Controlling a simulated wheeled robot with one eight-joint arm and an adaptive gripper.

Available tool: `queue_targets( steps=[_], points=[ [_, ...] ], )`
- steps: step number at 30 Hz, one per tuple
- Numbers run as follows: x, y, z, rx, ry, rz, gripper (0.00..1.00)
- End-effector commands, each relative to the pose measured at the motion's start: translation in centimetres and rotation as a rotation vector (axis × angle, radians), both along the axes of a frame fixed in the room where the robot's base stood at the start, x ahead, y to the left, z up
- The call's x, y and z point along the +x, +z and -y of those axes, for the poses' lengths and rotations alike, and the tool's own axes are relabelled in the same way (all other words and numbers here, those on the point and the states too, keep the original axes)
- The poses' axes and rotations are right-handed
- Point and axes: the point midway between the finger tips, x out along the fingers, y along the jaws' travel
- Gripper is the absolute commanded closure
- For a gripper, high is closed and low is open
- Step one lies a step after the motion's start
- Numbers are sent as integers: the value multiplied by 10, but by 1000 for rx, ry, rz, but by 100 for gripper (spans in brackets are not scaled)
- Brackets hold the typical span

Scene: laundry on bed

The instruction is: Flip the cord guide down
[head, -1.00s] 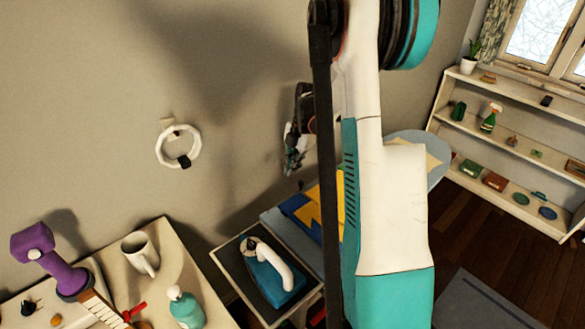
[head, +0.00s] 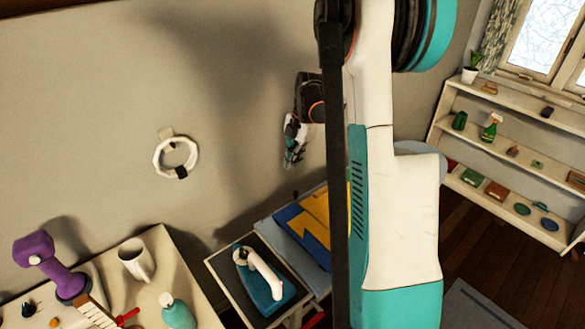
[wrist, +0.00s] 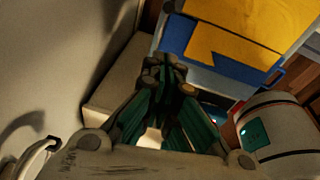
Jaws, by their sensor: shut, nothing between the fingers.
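My gripper (head: 288,162) hangs beside the wall, above the ironing board end, with its fingers together and nothing between them. In the wrist view its closed fingertips (wrist: 163,66) point toward the board and folded cloth. A small dark upright piece (head: 296,193) stands at the board's near end, a little below the fingertips; it may be the cord guide, but it is too small to tell. In the wrist view I cannot make the cord guide out. The iron (head: 260,278), teal with a white handle, sits on a dark-topped stand to the left.
Blue and yellow folded cloth (head: 305,220) lies on the board, partly hidden by my arm. A white ring (head: 160,153) hangs on the wall. Shelves (head: 470,160) stand at right.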

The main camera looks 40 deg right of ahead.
Motion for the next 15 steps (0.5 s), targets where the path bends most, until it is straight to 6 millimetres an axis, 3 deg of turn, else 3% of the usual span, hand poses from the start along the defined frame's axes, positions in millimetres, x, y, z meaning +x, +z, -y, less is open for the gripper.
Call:
queue_targets(
  steps=[6,15],
  points=[
    [-4,34,26,0,-1,0,100],
    [-6,51,41,1,1,0,100]
  ],
)
